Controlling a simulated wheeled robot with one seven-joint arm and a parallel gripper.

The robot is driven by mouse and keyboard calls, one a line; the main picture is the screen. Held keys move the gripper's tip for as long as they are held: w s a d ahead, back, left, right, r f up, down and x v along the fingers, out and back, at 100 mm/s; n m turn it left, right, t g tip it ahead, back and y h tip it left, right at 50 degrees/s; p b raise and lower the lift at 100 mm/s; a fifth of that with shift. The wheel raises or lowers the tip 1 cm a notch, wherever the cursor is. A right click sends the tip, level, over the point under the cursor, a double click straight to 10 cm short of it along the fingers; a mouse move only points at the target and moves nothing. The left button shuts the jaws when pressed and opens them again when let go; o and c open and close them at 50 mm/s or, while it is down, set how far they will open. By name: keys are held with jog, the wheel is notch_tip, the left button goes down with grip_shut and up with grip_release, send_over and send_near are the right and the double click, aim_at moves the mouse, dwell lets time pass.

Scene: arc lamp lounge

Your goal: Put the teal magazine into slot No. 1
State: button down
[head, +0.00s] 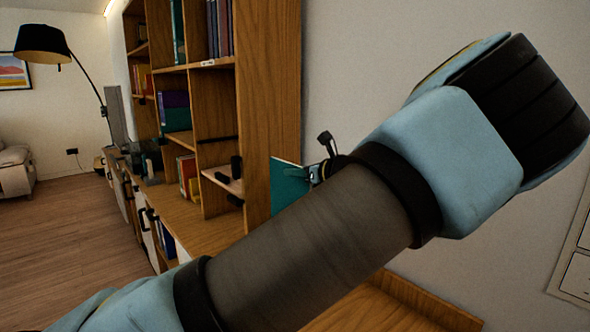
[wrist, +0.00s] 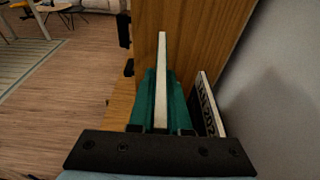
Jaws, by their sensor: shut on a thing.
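The teal magazine (head: 286,190) shows in the head view as a flat teal panel beside the bookcase's right end, partly behind my arm. In the wrist view the magazine (wrist: 161,75) is seen edge-on as a pale strip, standing upright between my fingers. My gripper (wrist: 161,118) is shut on it; in the head view the gripper (head: 318,174) is small and mostly hidden by my forearm. A small pale label (head: 207,63) sits on a shelf edge, too small to read. I cannot tell which slot is No. 1.
A wooden bookcase (head: 270,90) with books and binders stands left of my arm, over a low cabinet (head: 205,238). In the wrist view a dark-and-white lettered item (wrist: 208,108) stands right of the magazine, near the grey wall (wrist: 275,80). Open floor (head: 75,235) lies left.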

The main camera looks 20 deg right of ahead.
jog(key=shift+f+b, duration=1.05)
jog(key=shift+f, duration=1.45)
jog(key=shift+p, duration=0.85)
jog(key=shift+f+b, duration=2.15)
jog(key=shift+f, duration=2.4)
jog(key=c, duration=0.8)
grip_release()
